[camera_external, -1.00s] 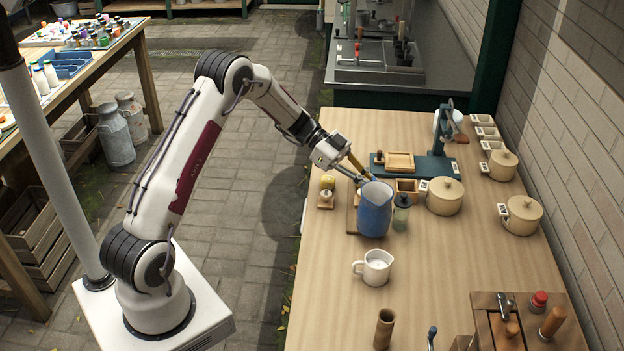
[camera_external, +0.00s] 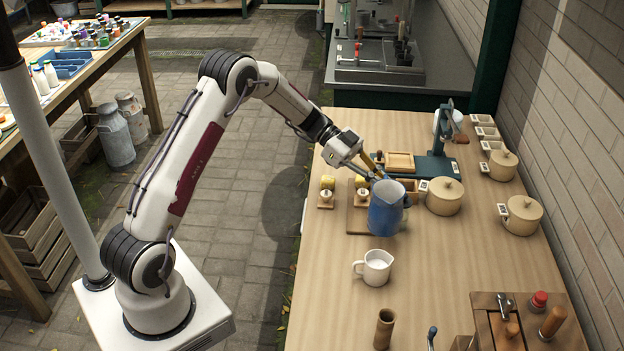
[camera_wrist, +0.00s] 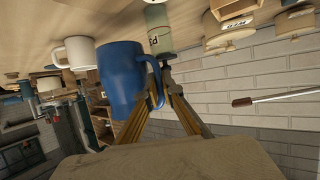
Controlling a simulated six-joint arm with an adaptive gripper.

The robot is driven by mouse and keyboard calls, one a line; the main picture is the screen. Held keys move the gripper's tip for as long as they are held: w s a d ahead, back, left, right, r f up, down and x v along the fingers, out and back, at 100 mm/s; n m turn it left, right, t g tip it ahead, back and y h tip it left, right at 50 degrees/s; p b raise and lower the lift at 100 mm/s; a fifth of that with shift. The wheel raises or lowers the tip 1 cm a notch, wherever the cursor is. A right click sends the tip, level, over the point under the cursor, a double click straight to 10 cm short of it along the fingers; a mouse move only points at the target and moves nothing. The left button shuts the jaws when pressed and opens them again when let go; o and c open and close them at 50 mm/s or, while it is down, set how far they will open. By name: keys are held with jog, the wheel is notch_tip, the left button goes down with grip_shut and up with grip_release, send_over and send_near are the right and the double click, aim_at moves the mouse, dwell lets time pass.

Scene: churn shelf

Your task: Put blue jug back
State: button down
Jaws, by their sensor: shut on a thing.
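The blue jug (camera_external: 386,211) is over the wooden table, tilted slightly to the right in the outside view. My gripper (camera_external: 383,176) is shut on it from the far side. In the wrist view the blue jug (camera_wrist: 122,80) shows with its handle between my gripper's fingers (camera_wrist: 160,85). I cannot tell for sure whether its base touches the table. A wooden board (camera_external: 357,222) lies just left of the jug, with small yellow-topped pieces at its back.
A white jug (camera_external: 376,267) stands in front of the blue jug. A pale green bottle (camera_wrist: 156,22) is close beside it. Lidded beige pots (camera_external: 444,197) stand to the right. A blue-based press (camera_external: 437,165) stands behind. The table's front left is clear.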

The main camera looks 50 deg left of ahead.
jog(key=d+r, duration=0.1)
jog(key=d, duration=0.1)
jog(key=d+r, duration=0.2)
jog(key=w+d+r, duration=0.1)
jog(key=d+r, duration=0.1)
jog(key=shift+d+r, duration=0.25)
jog(key=shift+d, duration=0.15)
jog(key=w+d+r+n+t+y, duration=0.1)
jog(key=w+d+r+n+t, duration=0.2)
jog(key=r, duration=0.4)
jog(key=w+a+n+t+y, duration=0.3)
jog(key=a+n+t+y, duration=0.25)
jog(key=a, duration=0.25)
jog(key=shift+s+a+f+n+t+y, duration=1.05)
jog(key=shift+s+a+f+n+y, duration=2.45)
jog(key=shift+a, duration=1.3)
jog(key=w+d+r+n, duration=0.1)
jog(key=w+d+r, duration=0.15)
jog(key=d, duration=1.15)
jog(key=s+d+f+y, duration=0.1)
jog(key=s+d, duration=0.1)
jog(key=d, duration=0.4)
jog(key=s+d+f+y, duration=0.1)
jog(key=s+d+f, duration=0.1)
jog(key=d, duration=0.4)
jog(key=shift+n, duration=0.45)
